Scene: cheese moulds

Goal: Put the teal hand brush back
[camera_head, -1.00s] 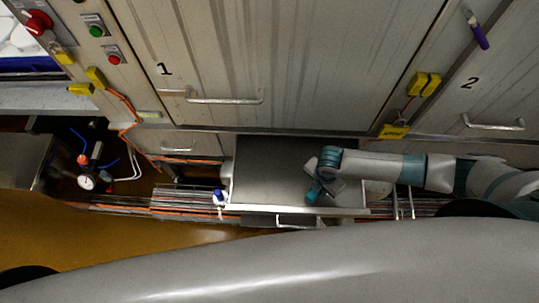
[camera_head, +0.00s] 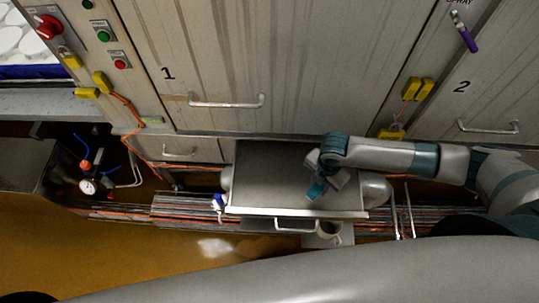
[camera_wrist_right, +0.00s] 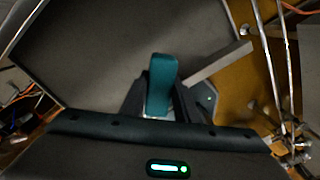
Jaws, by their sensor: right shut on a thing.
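The teal hand brush (camera_head: 317,189) is in my right gripper (camera_head: 322,178), over the right part of a grey metal tabletop (camera_head: 265,178). In the right wrist view the teal brush (camera_wrist_right: 163,82) stands between the two dark fingers, and the right gripper (camera_wrist_right: 160,100) is shut on it. Its lower part is hidden by the gripper. I cannot tell whether the brush touches the tabletop. My left gripper is not in view.
Cabinet doors marked 1 (camera_head: 240,60) and 2 (camera_head: 490,100) stand behind the tabletop. A blue-and-white bottle-like thing (camera_head: 219,203) is at its left front corner. A pressure gauge (camera_head: 87,187) is at the left. The tabletop's left part is clear.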

